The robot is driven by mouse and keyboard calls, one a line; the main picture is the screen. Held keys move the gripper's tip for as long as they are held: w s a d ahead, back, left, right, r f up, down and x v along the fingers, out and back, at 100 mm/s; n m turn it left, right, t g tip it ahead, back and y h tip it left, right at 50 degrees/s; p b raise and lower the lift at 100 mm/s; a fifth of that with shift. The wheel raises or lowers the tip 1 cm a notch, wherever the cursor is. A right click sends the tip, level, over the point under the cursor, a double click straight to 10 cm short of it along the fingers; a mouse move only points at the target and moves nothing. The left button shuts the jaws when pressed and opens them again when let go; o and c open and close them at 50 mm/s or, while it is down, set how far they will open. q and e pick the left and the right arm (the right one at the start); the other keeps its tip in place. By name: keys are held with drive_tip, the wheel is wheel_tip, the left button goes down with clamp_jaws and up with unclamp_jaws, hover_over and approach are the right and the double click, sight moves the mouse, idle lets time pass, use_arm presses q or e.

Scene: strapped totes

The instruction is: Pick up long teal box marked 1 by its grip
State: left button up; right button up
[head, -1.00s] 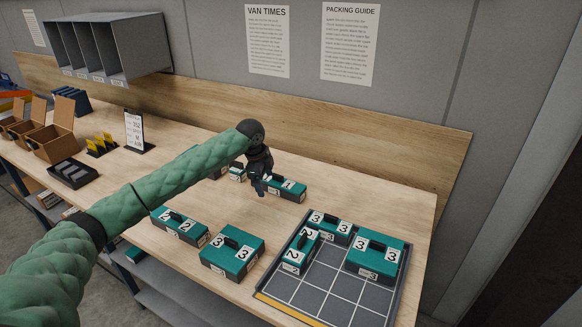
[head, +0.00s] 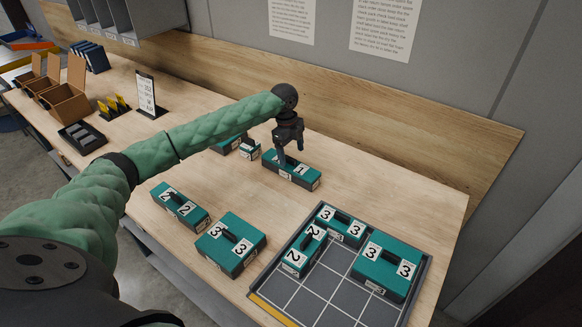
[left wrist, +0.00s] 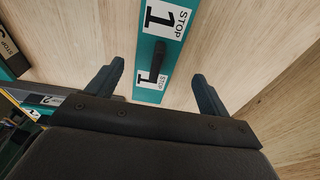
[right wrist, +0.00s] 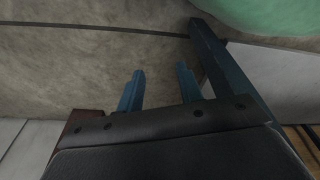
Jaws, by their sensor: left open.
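The long teal box marked 1 (head: 306,182) lies on the wooden table toward the back, with white 1 labels and a dark grip on top. My left gripper (head: 291,155) points down over it, open. In the left wrist view the box (left wrist: 147,58) runs lengthwise between the open fingers (left wrist: 156,77), and its dark grip (left wrist: 158,60) shows between the fingertips, not clasped. In the head view the gripper hides part of the box top and grip. My right gripper (right wrist: 160,75) shows only in the right wrist view, fingers apart and empty.
A gridded tray (head: 343,305) at the front right holds teal boxes marked 2 and 3. A 2 box (head: 180,207) and a 3 box (head: 231,243) stand left of it. Another box (head: 228,146) sits left of the gripper. Bare table lies right of the 1 box.

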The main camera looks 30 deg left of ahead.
sight(291, 164)
use_arm(q)
drive_tip(key=f+p, duration=0.1)
drive_tip(key=f, duration=0.1)
drive_tip(key=f+p, duration=0.1)
drive_tip(key=shift+s+f+p, duration=0.3)
drive_tip(key=shift+s+f, duration=0.05)
drive_tip(key=shift+f, duration=0.05)
drive_tip(key=shift+d+f, duration=0.1)
drive_tip(key=shift+f, duration=0.4)
drive_tip(key=c, duration=1.3)
drive_tip(key=shift+c, duration=0.3)
use_arm(e)
drive_tip(key=s+d+f, duration=0.2)
drive_tip(key=s, duration=0.4)
drive_tip(key=shift+f, duration=0.35)
use_arm(q)
drive_tip(key=shift+r, duration=0.15)
use_arm(e)
drive_tip(key=shift+r, duration=0.15)
